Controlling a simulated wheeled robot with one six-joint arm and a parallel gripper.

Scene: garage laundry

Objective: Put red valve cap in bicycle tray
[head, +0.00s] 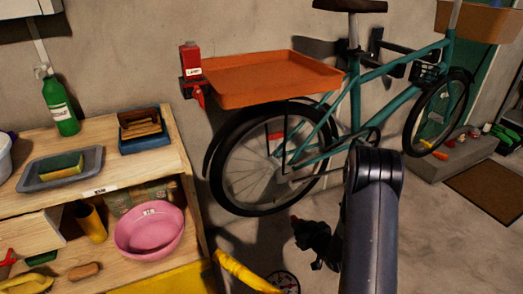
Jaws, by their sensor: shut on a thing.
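A teal bicycle (370,85) hangs or stands against the wall. A wide orange tray (258,98) sits above its rear wheel, and the visible part of its floor looks empty. My gripper (297,224) is low in front of the rear wheel, below the tray and apart from it. It is shut on a small red thing (294,217), which looks like the red valve cap. Only a little of the cap shows at the dark fingertips.
A red labelled box (191,62) is on the wall at the tray's left edge. A wooden shelf unit (185,150) at left holds a green bottle (59,105), a sponge dish (31,181) and a pink basin (149,233). A yellow hose-like thing (240,271) lies below.

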